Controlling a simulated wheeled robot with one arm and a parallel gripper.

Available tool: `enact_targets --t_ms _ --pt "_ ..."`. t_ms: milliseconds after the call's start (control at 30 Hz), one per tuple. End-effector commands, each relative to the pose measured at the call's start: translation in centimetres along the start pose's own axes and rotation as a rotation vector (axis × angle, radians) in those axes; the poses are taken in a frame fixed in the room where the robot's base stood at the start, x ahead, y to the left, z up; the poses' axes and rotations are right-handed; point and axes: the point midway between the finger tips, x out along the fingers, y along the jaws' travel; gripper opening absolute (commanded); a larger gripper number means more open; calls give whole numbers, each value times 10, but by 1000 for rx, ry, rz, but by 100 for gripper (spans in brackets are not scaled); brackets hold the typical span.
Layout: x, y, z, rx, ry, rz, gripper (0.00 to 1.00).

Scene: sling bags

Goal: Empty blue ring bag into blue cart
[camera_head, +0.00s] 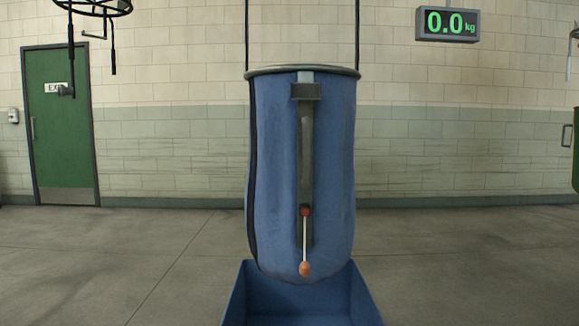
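The blue bag (278,165) hangs upright in the middle of the camera_head view, with a dark ring (302,71) around its top and two dark straps running up from it. A dark vertical strip with a buckle runs down its front. A red knob (305,212) sits low on the strip, and a pale cord ends in an orange-brown toggle (305,268). The blue cart (300,299) stands at the bottom centre, its open top below the bag; its lower part is cut off. The inside of the bag is hidden. My gripper is not in view.
A green exit door (62,128) is at the left wall. A display (447,24) at upper right reads 0.0 kg. A dark ring with hanging straps (93,5) is at upper left. Part of a green thing (575,150) shows at the right edge. The floor on both sides is clear.

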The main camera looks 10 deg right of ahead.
Motion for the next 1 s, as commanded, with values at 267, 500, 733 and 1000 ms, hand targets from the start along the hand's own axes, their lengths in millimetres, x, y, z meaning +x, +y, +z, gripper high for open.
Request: enact_targets --t_ms 267,500,733,1000 --pt "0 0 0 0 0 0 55" --pt "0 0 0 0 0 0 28" --pt "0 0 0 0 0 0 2" --pt "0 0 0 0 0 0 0"
